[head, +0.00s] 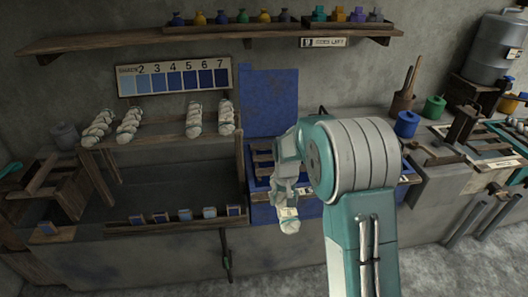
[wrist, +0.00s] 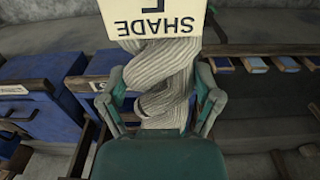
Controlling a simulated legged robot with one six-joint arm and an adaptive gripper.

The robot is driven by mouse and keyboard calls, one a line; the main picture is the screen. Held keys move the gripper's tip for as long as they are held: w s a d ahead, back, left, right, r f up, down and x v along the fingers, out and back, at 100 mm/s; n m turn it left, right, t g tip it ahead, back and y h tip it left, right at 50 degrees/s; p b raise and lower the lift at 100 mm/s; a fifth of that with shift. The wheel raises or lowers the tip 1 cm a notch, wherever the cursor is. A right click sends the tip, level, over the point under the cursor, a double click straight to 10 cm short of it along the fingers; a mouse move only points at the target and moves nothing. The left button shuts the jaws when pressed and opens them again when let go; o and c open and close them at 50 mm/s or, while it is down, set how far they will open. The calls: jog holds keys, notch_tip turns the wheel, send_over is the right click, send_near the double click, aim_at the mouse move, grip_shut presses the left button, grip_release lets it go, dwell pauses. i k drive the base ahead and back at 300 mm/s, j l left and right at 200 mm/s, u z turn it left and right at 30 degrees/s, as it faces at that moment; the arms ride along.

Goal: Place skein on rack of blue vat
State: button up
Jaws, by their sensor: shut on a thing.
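My gripper (head: 287,188) is shut on a pale twisted skein (head: 289,223), which hangs down in front of the blue vat (head: 259,211) in the head view. In the wrist view my gripper (wrist: 160,108) has its two fingers on either side of the skein (wrist: 165,85). A cream tag on it reads SHADE upside down, with a character that looks like 7. The vat's blue lid (head: 270,103) stands raised behind it. Part of a wooden rack (head: 262,158) shows on the vat; my arm hides the rest.
A wooden stand (head: 160,130) left of the vat holds several pale skeins. A shade chart (head: 175,78) hangs above it. A ledge with small blue-topped blocks (head: 161,217) runs in front. Blue (head: 407,124) and green (head: 434,107) pots stand right of my arm.

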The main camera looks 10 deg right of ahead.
aim_at(266, 157)
jog(key=i, duration=1.2)
